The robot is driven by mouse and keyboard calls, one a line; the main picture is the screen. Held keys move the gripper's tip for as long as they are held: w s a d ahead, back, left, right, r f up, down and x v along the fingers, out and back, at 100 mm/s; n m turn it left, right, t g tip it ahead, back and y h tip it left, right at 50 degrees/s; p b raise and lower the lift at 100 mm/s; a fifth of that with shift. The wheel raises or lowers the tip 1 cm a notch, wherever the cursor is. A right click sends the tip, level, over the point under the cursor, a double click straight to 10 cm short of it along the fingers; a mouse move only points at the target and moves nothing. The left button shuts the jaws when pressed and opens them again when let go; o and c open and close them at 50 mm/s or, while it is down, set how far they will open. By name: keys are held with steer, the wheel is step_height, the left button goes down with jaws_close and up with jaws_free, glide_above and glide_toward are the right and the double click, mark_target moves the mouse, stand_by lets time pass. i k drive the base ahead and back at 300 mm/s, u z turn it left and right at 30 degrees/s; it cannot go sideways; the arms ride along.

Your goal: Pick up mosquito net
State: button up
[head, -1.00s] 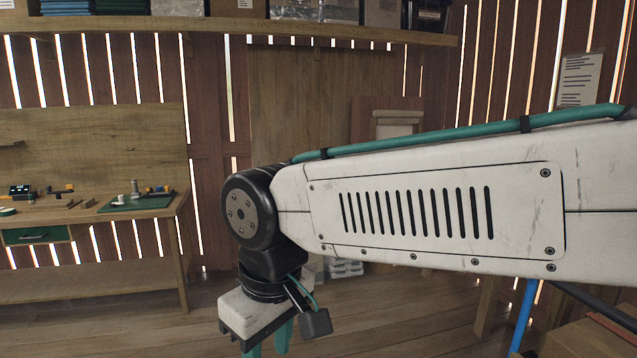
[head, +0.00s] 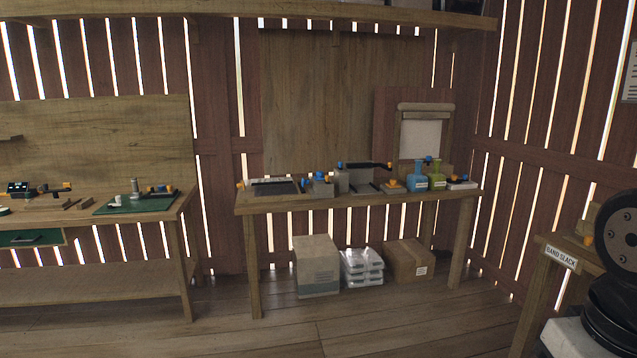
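I cannot make out a mosquito net for certain in the head view. White packets or trays (head: 362,267) are stacked on the floor under the middle table, but they are too small to identify.
The middle table (head: 310,205) carries tools, a blue bottle (head: 415,182) and a green one (head: 437,181). Under it stand cardboard boxes (head: 317,262) (head: 408,261). A workbench (head: 60,207) is at left, a bench labelled "BAND SLACK" (head: 562,257) at right. Floor between is clear.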

mark_target(257, 180)
steer(key=z, duration=0.05)
steer(key=i, duration=3.4)
steer(key=u, duration=0.95)
